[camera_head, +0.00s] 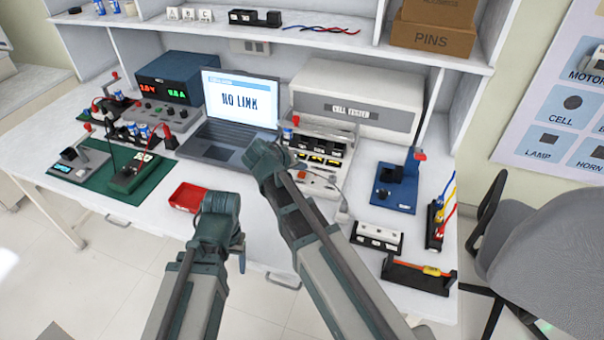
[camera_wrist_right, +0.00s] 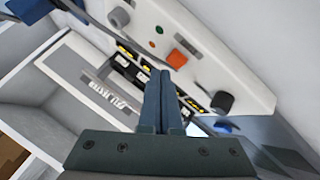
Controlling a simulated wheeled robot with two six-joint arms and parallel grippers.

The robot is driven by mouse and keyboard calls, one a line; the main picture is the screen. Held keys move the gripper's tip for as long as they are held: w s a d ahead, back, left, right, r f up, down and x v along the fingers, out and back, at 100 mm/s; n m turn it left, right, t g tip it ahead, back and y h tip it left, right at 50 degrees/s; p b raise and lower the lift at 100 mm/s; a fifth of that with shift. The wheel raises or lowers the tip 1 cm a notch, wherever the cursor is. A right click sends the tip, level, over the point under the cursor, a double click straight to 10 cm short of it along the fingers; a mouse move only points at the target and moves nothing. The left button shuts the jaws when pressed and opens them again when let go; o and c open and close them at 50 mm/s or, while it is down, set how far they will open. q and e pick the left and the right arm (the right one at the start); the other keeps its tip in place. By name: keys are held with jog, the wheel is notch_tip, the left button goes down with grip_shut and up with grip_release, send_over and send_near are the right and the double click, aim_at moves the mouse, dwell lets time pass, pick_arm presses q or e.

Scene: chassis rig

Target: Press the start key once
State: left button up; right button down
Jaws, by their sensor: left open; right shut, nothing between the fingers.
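An orange key (camera_head: 302,175) sits on the light front panel of the bay unit (camera_head: 322,186) at the middle of the bench; it is likely the start key, but no label is readable. In the right wrist view the orange key (camera_wrist_right: 177,58) shows just beyond my right fingertips. My right gripper (camera_wrist_right: 163,76) is shut and empty, pointing at the panel; I cannot tell whether it touches. In the head view my right wrist (camera_head: 268,160) partly covers the unit. My left gripper (camera_head: 238,246) is open, low near the bench's front edge, its fingers mostly hidden.
A black knob (camera_wrist_right: 222,102) and small green and orange lamps share the panel. A laptop (camera_head: 238,105) reading NO LINK stands behind my arms. A red tray (camera_head: 187,196) lies to the left, a blue fixture (camera_head: 395,187) to the right. Bare bench lies between tray and laptop.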

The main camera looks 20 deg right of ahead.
jog(key=shift+f, duration=0.1)
dwell(0.4)
jog(key=shift+f+b, duration=0.3)
jog(key=shift+b, duration=0.15)
jog(key=shift+f+b, duration=0.45)
dwell(0.5)
jog(key=shift+r, duration=0.15)
jog(key=shift+r+p, duration=0.75)
jog(key=shift+p, duration=0.15)
notch_tip(320, 180, up, 5)
jog(key=p, duration=0.5)
